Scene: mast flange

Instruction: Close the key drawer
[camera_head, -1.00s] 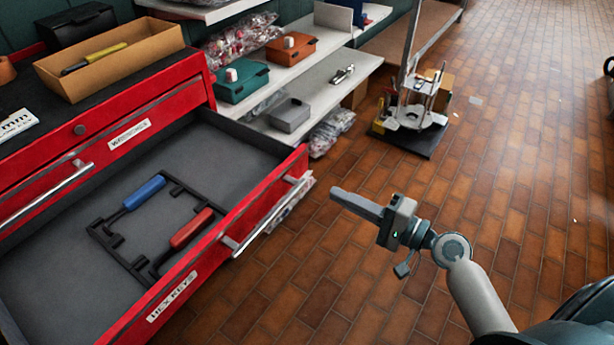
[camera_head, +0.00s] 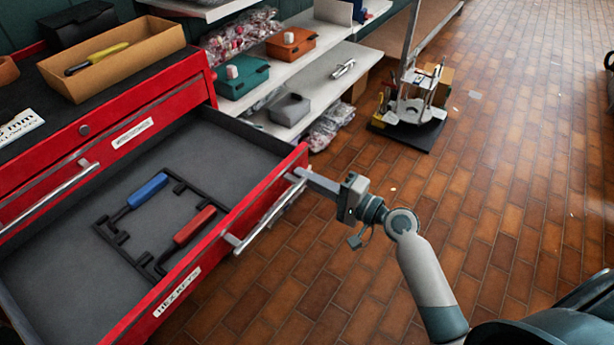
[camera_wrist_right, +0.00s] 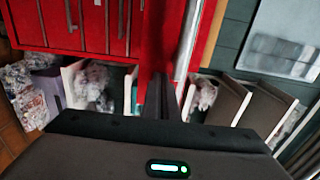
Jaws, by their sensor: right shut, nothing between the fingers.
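The key drawer (camera_head: 225,238) is a red drawer labelled "HEX KEYS", pulled well out of the red cabinet (camera_head: 180,105). Inside it a dark tray frame holds a blue-handled tool (camera_head: 147,190) and a red-handled tool (camera_head: 194,226). A silver bar handle (camera_head: 265,218) runs along its front. My right gripper (camera_head: 304,175) is shut and empty, its fingertips at the far end of the drawer front by the handle. Whether they touch cannot be told. In the right wrist view the shut fingers (camera_wrist_right: 158,98) point at the red drawer front. My left gripper is not in view.
A cardboard tray (camera_head: 150,66) with a yellow-handled tool sits on the cabinet top. White shelves (camera_head: 325,82) with boxes and bagged parts stand beyond the drawer. A stand on a black base (camera_head: 410,135) is on the floor.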

